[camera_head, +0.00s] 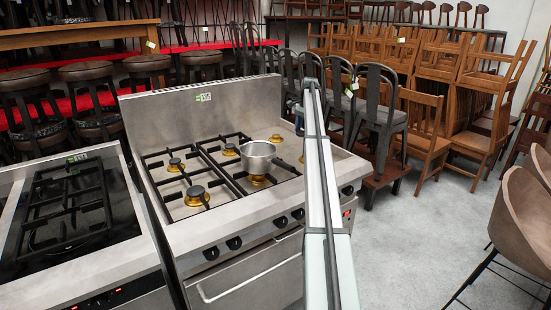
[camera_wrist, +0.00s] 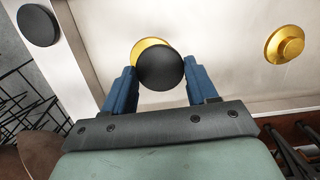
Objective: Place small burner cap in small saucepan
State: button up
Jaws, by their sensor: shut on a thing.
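The small saucepan (camera_head: 258,155) is a grey metal pan on the grates of the stove, its handle pointing to the right. In the wrist view, my gripper (camera_wrist: 162,75) has its blue fingers shut on a round black burner cap (camera_wrist: 160,68). A brass burner (camera_wrist: 147,46) shows partly behind the cap; I cannot tell whether they touch. In the head view, my arm stands in front of the stove's right part, and the fingers and held cap cannot be made out. The saucepan is not in the wrist view.
A second brass burner (camera_wrist: 285,44) lies bare on the stove top. A black disc (camera_wrist: 39,25) shows at the stove's pale edge. Black grates (camera_head: 190,165) cover the left and middle. A second stove (camera_head: 70,210) stands left; metal chairs (camera_head: 378,105) stand behind right.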

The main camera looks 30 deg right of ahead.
jog(key=a+r+n, duration=0.2)
jog(key=a+r, duration=0.1)
jog(key=a, duration=2)
jog(key=shift+s+a+f+m, duration=0.35)
jog(key=shift+s+f+m, duration=0.05)
jog(key=shift+f, duration=1.25)
jog(key=shift+s+a+f+m, duration=0.35)
jog(key=shift+s+f+m, duration=0.1)
jog(key=shift+f, duration=1.15)
jog(key=shift+s+a+f+m, duration=0.35)
jog(key=shift+s+f, duration=0.05)
jog(key=shift+f, duration=1.25)
jog(key=shift+f, duration=0.15)
jog(key=o, duration=1.2)
jog(key=shift+c, duration=0.2)
